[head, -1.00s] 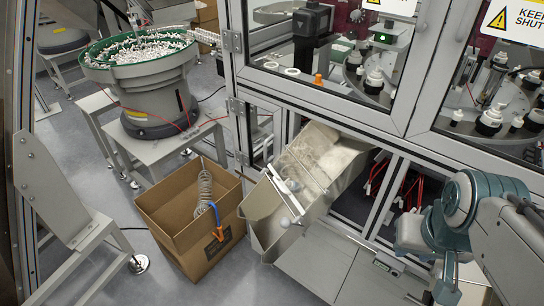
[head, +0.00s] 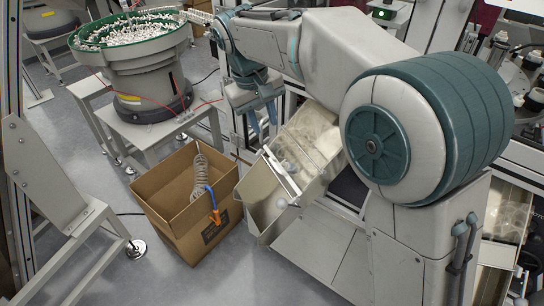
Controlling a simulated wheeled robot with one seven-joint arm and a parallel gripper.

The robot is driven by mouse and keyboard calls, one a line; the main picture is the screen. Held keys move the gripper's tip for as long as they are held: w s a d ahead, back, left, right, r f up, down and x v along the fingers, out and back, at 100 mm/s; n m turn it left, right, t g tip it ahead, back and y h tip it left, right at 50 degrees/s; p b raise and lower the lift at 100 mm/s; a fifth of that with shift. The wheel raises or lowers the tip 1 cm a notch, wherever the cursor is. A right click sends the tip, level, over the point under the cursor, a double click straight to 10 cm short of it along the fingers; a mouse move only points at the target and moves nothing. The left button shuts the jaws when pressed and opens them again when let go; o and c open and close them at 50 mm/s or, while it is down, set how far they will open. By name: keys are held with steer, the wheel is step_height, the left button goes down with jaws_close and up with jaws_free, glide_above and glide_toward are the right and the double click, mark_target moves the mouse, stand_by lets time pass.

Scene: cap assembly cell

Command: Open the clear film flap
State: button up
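The clear film flap (head: 312,142) appears to lie over the upper part of the metal chute (head: 262,212), which slopes out of the machine's lower opening. A pale bar (head: 281,174) crosses the chute at the film's lower edge, with a small round white knob (head: 282,203) below it. My gripper (head: 264,128) points downward, above and left of the bar, apart from it. Its two fingers are spread with nothing visible between them. My arm hides the chute's upper right side and part of the machine.
A bowl feeder (head: 140,60) on a stand (head: 150,128) is behind. The floor in front of the box is clear.

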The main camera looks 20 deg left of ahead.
steer(key=p, duration=0.1)
glide_toward(273, 163)
steer(key=x, duration=0.7)
steer(key=shift+d+f, duration=0.15)
steer(key=shift+f, duration=0.1)
jaws_close()
